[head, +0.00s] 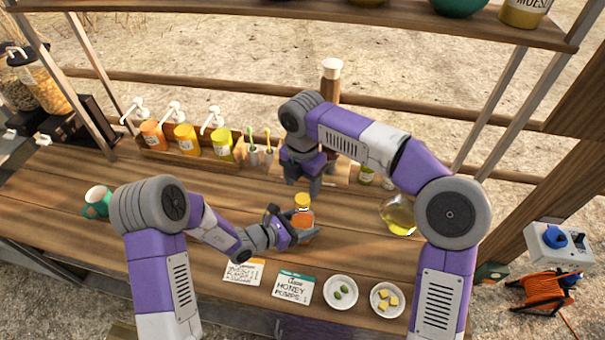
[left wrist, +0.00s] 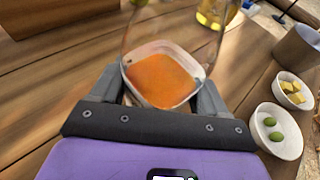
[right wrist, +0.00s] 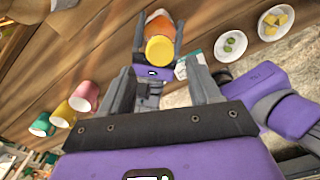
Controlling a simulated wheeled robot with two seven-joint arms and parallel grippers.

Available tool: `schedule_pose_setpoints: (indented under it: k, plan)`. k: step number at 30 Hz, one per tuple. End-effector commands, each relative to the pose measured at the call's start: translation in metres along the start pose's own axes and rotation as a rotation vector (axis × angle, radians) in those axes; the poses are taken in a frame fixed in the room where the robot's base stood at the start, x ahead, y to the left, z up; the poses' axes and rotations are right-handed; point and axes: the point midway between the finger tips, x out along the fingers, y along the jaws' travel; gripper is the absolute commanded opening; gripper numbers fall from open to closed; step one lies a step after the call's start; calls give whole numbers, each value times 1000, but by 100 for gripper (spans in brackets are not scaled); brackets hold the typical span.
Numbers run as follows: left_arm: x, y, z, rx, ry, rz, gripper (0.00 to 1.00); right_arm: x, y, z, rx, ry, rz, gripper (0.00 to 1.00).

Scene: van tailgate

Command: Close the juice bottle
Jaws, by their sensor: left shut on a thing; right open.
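The juice bottle (head: 304,217) is clear, with orange juice inside, and stands upright over the table. My left gripper (head: 287,232) is shut on its body from the left; the left wrist view shows the juice (left wrist: 160,80) between the fingers, with the bottle's top out of frame. A yellow-orange cap (head: 302,200) sits on the bottle's mouth; the right wrist view shows this cap (right wrist: 160,49) from above. I cannot tell how tightly it sits. My right gripper (head: 308,186) is open and empty, pointing down just above the cap and apart from it.
A flask of yellow liquid (head: 398,215) stands to the right. Two small bowls, with olives (head: 341,292) and yellow cubes (head: 387,299), and label cards (head: 292,288) lie in front. Pump bottles (head: 185,140) stand in a rack behind. A green mug (head: 97,202) is at left.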

Motion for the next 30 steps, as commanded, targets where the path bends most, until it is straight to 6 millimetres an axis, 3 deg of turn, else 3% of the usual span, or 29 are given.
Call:
schedule_pose_setpoints:
  k: [3,9,21,30]
  plan:
    - [0,0,0,1,-1,0,0,21,-1,0,1,1,-4,62]
    - [0,0,0,1,-1,0,0,44,0,0,2,0,-2,62]
    - [0,0,0,1,-1,0,0,51,0,0,1,0,0,62]
    - [0,0,0,1,-1,0,0,50,0,0,1,0,0,18]
